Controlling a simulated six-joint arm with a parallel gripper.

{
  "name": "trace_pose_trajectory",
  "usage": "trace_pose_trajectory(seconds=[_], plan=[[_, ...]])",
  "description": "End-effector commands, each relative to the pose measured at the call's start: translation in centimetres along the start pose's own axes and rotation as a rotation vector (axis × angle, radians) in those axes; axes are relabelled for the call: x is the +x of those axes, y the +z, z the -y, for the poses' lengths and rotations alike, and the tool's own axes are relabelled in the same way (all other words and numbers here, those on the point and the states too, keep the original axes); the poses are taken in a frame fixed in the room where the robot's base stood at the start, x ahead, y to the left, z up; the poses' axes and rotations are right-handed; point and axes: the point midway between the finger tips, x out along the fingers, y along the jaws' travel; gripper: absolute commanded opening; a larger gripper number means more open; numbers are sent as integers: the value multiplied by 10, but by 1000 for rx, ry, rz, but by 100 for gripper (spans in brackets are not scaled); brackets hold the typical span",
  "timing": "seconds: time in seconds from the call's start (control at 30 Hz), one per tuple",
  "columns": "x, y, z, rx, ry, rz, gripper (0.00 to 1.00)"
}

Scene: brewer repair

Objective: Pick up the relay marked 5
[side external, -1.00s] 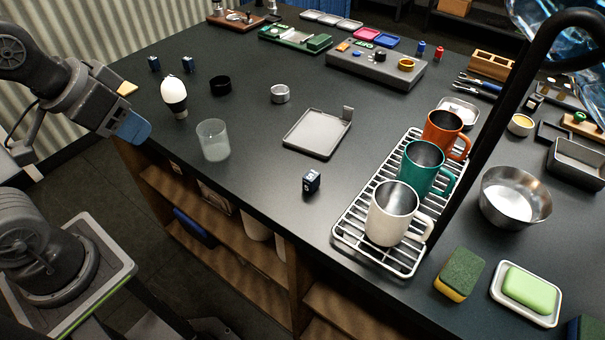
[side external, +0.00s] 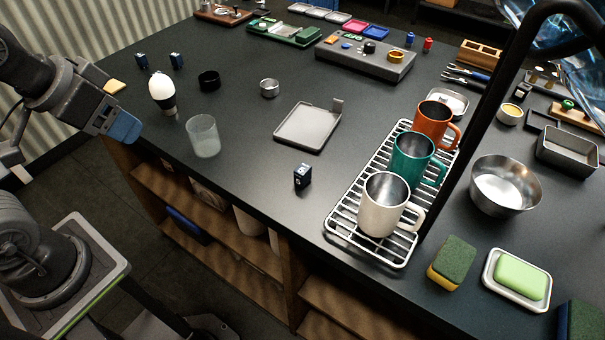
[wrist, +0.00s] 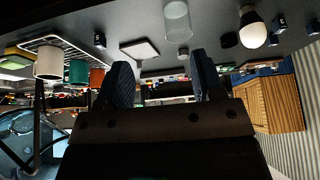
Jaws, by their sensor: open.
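Three small dark relay blocks stand on the dark bench. One relay (side external: 303,176) is near the front edge, and it also shows in the wrist view (wrist: 99,40). Two more, a left relay (side external: 141,61) and a right relay (side external: 176,60), stand at the far left; they also show in the wrist view, one at right (wrist: 280,24) and one at the edge (wrist: 314,27). Their pale marks are too small to read, so I cannot tell which is 5. My gripper (wrist: 163,78) is open and empty, its blue fingers apart, off the bench's left edge, touching no relay.
A grey tray (side external: 308,127) lies mid-bench. A rack (side external: 345,222) holds three mugs. Bench around the front relay is clear.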

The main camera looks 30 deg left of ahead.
Motion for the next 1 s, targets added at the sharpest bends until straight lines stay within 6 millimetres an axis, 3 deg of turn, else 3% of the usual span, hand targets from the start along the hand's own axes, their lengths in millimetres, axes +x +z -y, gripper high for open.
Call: trace_pose_trajectory(seconds=[0.17,0.37,0.57,0.7,0.83,1.0], plan=[[-1,-4,-2,-22,3,7,62],[0,-43,-20,-260,20,94,62],[18,-97,-59,-642,-18,226,62],[42,-128,-95,-907,-90,306,62],[71,-146,-133,-1143,-184,360,62],[104,-156,-175,-1383,-305,388,62]])
